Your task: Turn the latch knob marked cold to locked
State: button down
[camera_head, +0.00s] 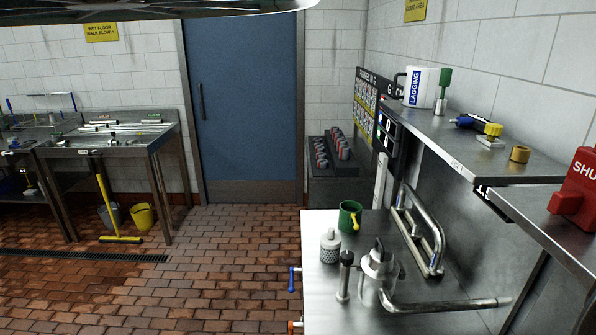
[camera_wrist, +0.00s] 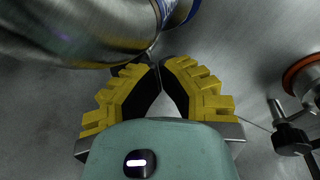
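No marking "cold" can be read in either view, so I cannot tell which part is the latch knob. In the wrist view a black knob (camera_wrist: 291,138) on a metal stem sits at the right edge, beside a round fitting with an orange ring (camera_wrist: 301,72). My gripper (camera_wrist: 160,66) has yellow ridged fingers with black inner pads. Its tips meet or nearly meet, with nothing between them. It is apart from the black knob, which lies to its right. In the head view my gripper does not show. A blue handle (camera_head: 292,279) sticks out from the steel counter's left edge.
A large metal pipe (camera_wrist: 95,30) with a blue band fills the wrist view's upper left, close to the fingertips. On the steel counter (camera_head: 325,290) stand a green mug (camera_head: 349,216), a shaker (camera_head: 330,246) and a metal valve body (camera_head: 378,270).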

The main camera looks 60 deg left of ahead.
jog(key=shift+w+a+f, duration=0.25)
jog(key=shift+a+f, duration=0.05)
jog(key=shift+a, duration=0.25)
jog(key=d+p+v, duration=0.1)
jog(key=p+v, duration=0.2)
jog(key=v, duration=0.3)
jog(key=shift+d+r+p, duration=0.35)
jog(key=shift+d, duration=0.05)
jog(key=shift+s, duration=0.1)
